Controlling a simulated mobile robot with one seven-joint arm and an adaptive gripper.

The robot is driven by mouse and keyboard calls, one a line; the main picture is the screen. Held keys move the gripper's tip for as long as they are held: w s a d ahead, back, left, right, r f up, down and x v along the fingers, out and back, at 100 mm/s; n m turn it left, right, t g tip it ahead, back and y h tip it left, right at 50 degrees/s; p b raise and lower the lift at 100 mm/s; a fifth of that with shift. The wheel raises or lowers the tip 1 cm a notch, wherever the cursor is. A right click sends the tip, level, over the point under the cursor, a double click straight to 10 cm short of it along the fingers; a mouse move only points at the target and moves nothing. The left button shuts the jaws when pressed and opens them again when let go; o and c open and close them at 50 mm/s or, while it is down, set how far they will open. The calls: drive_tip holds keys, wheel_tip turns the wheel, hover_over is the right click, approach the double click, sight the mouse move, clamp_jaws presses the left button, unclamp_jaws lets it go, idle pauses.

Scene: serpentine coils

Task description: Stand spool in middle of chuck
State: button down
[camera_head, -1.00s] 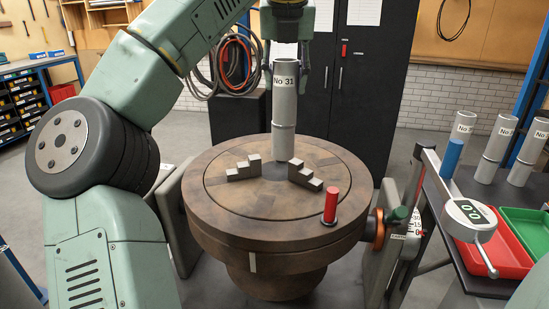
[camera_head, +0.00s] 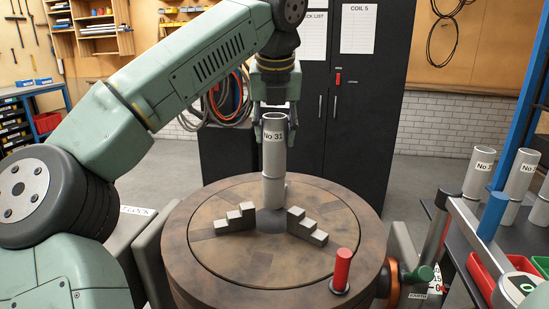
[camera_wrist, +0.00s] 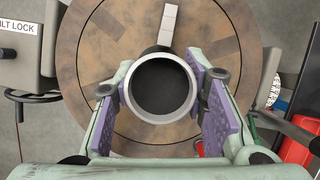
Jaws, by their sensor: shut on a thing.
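My gripper (camera_head: 275,130) is shut on the spool's upper part, coming from above and behind. In the wrist view the spool's open top (camera_wrist: 161,88) sits between the purple finger pads, with one stepped jaw (camera_wrist: 168,25) beyond it.
A red handle (camera_head: 342,268) stands on the chuck's front right rim. To the right, a table holds more grey tubes (camera_head: 480,170), a blue-topped gauge arm (camera_head: 492,215) and a red tray (camera_head: 480,275). A black cabinet (camera_head: 360,110) stands behind.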

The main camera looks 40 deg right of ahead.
sight(275, 150)
drive_tip(key=shift+f, duration=2)
drive_tip(key=c, duration=1)
unclamp_jaws()
drive_tip(key=shift+f, duration=0.2)
drive_tip(key=p+v, duration=0.1)
drive_tip(key=v, duration=1.1)
drive_tip(key=shift+r, duration=0.15)
